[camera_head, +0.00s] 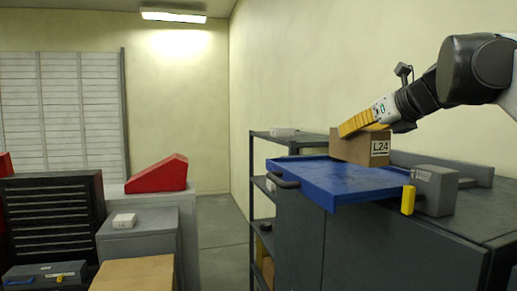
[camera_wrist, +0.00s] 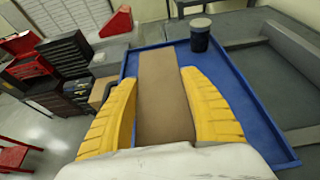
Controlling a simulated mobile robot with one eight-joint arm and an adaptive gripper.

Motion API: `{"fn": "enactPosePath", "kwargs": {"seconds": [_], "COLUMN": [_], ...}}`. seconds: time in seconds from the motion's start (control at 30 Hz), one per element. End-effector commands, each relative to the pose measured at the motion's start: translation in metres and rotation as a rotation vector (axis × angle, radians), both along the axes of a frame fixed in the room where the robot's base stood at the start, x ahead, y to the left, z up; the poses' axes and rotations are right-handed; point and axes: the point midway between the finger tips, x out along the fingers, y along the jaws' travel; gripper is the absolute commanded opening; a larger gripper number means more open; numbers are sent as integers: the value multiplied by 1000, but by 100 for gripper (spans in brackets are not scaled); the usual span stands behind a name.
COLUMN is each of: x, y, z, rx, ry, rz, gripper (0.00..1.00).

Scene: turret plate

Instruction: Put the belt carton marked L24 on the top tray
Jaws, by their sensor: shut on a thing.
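The brown belt carton marked L24 (camera_head: 379,158) is at the back of the blue top tray (camera_head: 330,187), with its label facing the body camera. Its base looks at or just above the tray floor; I cannot tell if it touches. My gripper (camera_head: 357,124) reaches in from the upper right with its yellow fingers at the carton's top. In the wrist view, the yellow fingers (camera_wrist: 163,108) are shut on the carton (camera_wrist: 160,85), one on each side. The blue tray (camera_wrist: 228,75) shows around it there.
A dark can with a grey lid (camera_wrist: 200,38) stands by the tray's far part in the wrist view. A grey block (camera_head: 436,190) with a yellow piece (camera_head: 408,199) is right of the tray. A dark shelf rack (camera_head: 253,190) stands left. A red wedge-shaped case (camera_head: 158,174) is farther left.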

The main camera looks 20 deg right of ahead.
Motion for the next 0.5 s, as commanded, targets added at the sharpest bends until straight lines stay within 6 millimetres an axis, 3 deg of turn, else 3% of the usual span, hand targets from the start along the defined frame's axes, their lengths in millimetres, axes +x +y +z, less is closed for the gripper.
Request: {"fn": "enactPosePath", "kwargs": {"seconds": [0.13, 0.5], "x": [14, 16], "y": [10, 11], "z": [-9, -51], "rx": [-1, 0], "ry": [0, -1], "rz": [0, -1], "gripper": [11, 11]}}
